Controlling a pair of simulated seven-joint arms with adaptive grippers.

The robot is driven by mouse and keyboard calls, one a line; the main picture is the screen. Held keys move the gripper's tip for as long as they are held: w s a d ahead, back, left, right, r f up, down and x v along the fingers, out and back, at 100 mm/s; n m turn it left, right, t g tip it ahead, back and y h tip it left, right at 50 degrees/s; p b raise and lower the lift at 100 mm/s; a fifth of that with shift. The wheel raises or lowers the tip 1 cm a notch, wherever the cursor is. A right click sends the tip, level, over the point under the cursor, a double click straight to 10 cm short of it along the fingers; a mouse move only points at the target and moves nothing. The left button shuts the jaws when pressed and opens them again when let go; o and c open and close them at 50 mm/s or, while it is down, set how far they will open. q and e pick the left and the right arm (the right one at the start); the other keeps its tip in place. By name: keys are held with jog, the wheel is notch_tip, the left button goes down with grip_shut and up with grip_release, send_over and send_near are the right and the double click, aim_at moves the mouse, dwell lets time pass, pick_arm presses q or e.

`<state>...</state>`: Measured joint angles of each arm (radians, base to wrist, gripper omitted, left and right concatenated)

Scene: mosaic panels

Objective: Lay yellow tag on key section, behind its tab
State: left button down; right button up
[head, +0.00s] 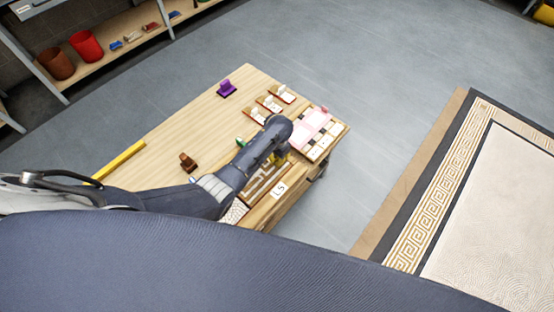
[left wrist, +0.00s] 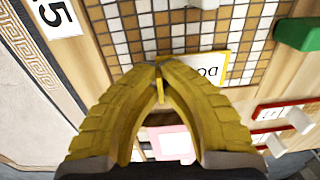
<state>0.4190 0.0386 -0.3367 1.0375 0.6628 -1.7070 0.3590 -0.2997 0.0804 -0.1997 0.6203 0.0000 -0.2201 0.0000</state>
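My left gripper (head: 281,157) is over the brown-and-white mosaic panel (head: 262,184) at the table's front edge. In the left wrist view its yellow fingers (left wrist: 159,66) meet at the tips, with a thin yellow strip between them. A white tag with a yellow border and upside-down dark letters (left wrist: 212,70) extends from the fingertips, above or against the mosaic tiles (left wrist: 130,35). The gripper appears shut on this yellow tag; I cannot tell whether the tag touches the panel. The panel's maze-like lines show in the head view, partly hidden by my arm. My right gripper is not in view.
Several red-edged tags with white tabs (head: 270,104) stand behind. A green block (left wrist: 298,34), a purple piece (head: 226,89), a brown piece (head: 188,162) and a yellow bar (head: 120,160) are on the table. Its back middle is clear.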

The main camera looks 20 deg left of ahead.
pick_arm(q)
jog(key=c, duration=1.6)
grip_release()
jog(key=shift+f, duration=0.1)
notch_tip(320, 180, up, 12)
jog(key=shift+d, duration=0.15)
jog(key=shift+s, duration=0.1)
jog(key=shift+f, duration=5.95)
jog(key=shift+r, duration=0.1)
